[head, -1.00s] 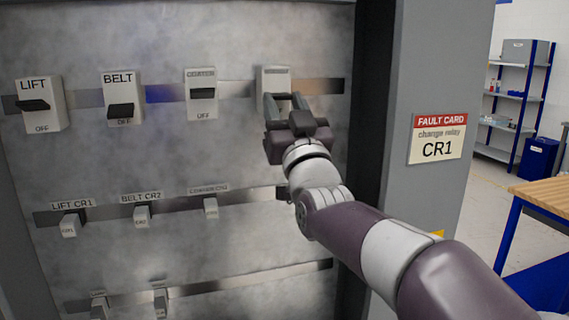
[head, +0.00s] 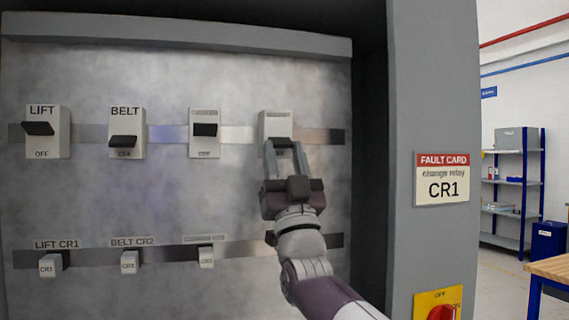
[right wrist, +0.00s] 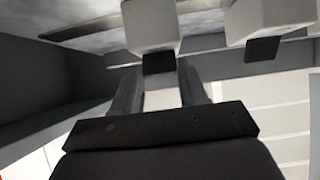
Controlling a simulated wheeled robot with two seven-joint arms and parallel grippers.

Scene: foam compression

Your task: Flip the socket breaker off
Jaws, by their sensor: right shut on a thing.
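The rightmost breaker (head: 275,122) in the top row is a pale block; its label is too blurred to read in the head view, so I cannot confirm that it is the socket breaker. My right gripper (head: 283,148) is at its lower half, with a finger on each side of its dark lever. In the right wrist view, the pale breaker block (right wrist: 150,25) and its dark lever (right wrist: 158,62) show between the fingers of my right gripper (right wrist: 158,88), which is shut on the lever. The lever's exact position is mostly hidden. My left gripper is out of view.
The LIFT breaker (head: 60,140), BELT breaker (head: 135,117) and a third breaker (head: 205,147) stand to the left. Below them is a relay row with CR1 (head: 50,266). A cabinet post (head: 430,100) at right carries the fault card (head: 442,180) and a red knob (head: 441,313).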

